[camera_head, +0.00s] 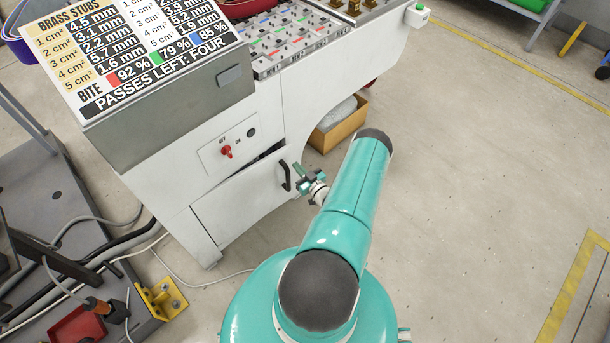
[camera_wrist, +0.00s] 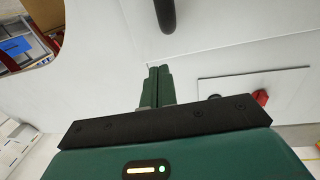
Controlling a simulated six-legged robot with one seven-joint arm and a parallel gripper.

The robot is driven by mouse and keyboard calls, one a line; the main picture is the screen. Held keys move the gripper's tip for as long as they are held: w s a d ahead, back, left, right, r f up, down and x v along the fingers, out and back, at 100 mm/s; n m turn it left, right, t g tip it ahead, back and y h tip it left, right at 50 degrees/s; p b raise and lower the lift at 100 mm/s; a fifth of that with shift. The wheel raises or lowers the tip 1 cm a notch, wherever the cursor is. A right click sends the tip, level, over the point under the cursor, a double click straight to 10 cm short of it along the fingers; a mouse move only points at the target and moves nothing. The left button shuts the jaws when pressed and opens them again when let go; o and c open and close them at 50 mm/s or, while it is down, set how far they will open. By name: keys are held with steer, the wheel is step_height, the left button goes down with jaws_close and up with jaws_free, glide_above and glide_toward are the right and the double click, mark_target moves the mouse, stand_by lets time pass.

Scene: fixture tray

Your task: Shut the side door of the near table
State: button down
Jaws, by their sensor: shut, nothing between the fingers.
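The near table (camera_head: 200,140) is a white cabinet. Its side door (camera_head: 242,200) is white with a black handle (camera_head: 286,176), and stands slightly ajar, with a dark gap along its top edge. My gripper (camera_head: 298,169) is shut and empty, just right of the handle in the head view. In the wrist view, my green fingers (camera_wrist: 159,70) are together in front of a white surface. The handle (camera_wrist: 165,14) shows at the top edge there, apart from the fingertips. I cannot tell whether the fingers touch the door.
A control plate with a red switch (camera_head: 226,152) sits above the door; the red switch also shows in the wrist view (camera_wrist: 260,97). A cardboard box (camera_head: 338,125) is on the floor beside the cabinet. Cables (camera_head: 110,255) lie at left.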

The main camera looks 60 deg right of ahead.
mark_target(284, 153)
steer(key=x, duration=0.6)
steer(key=shift+w+d, duration=0.1)
steer(key=shift+w, duration=0.15)
